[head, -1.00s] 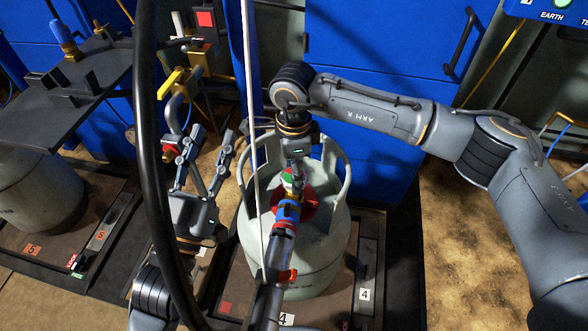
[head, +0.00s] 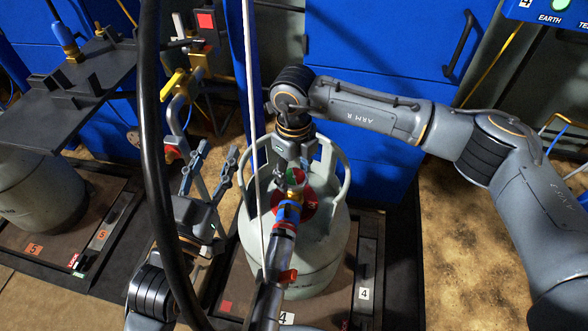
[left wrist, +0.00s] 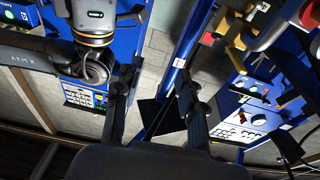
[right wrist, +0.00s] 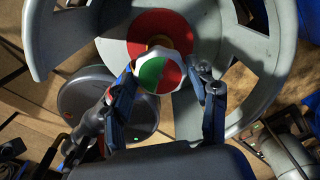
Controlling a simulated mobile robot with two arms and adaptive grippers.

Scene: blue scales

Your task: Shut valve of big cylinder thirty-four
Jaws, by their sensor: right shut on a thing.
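The big grey-green cylinder (head: 310,262) stands upright on a low platform, below my right arm. Tags on the platform read 4; I cannot read thirty-four. Its valve handwheel (head: 296,177), green and red with a pale rim, is at the top above a red disc. It also shows in the right wrist view (right wrist: 160,72). My right gripper (right wrist: 163,84) is shut on the handwheel, one finger on each side. My left gripper (head: 216,158) is open and empty in the air, left of the cylinder; its spread fingers show in the left wrist view (left wrist: 155,92).
A hose with a blue and red fitting (head: 287,214) runs from the valve towards the front. A black hose (head: 152,150) and a thin white line hang across the view. Another cylinder (head: 38,190) stands at left. Blue cabinets (head: 375,45) close off the back.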

